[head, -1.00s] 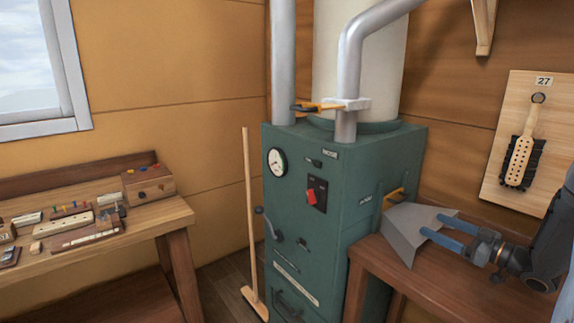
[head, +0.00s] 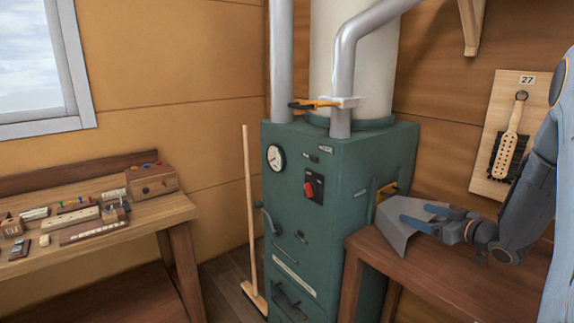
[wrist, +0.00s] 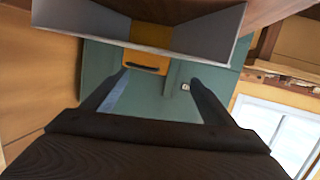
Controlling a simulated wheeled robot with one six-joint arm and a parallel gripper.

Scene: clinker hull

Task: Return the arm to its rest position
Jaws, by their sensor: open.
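My gripper (head: 415,213) is open and empty at the right, over the wooden bench beside the green boiler cabinet. In the wrist view its two fingers (wrist: 158,78) stand apart with nothing between them. A grey bent-metal scoop or chute (head: 393,236) lies by the fingertips in the head view. A grey open-sided piece, apparently the same one, crosses the top of the wrist view (wrist: 100,22). Whether the fingers touch it I cannot tell. My arm rises from the gripper along the right edge of the head view.
The green cabinet (head: 335,215) with a gauge and red switch stands left of my gripper. The wooden bench (head: 375,262) lies below my gripper. A numbered board with a brush (head: 490,180) hangs behind. A broom (head: 248,200) leans farther left.

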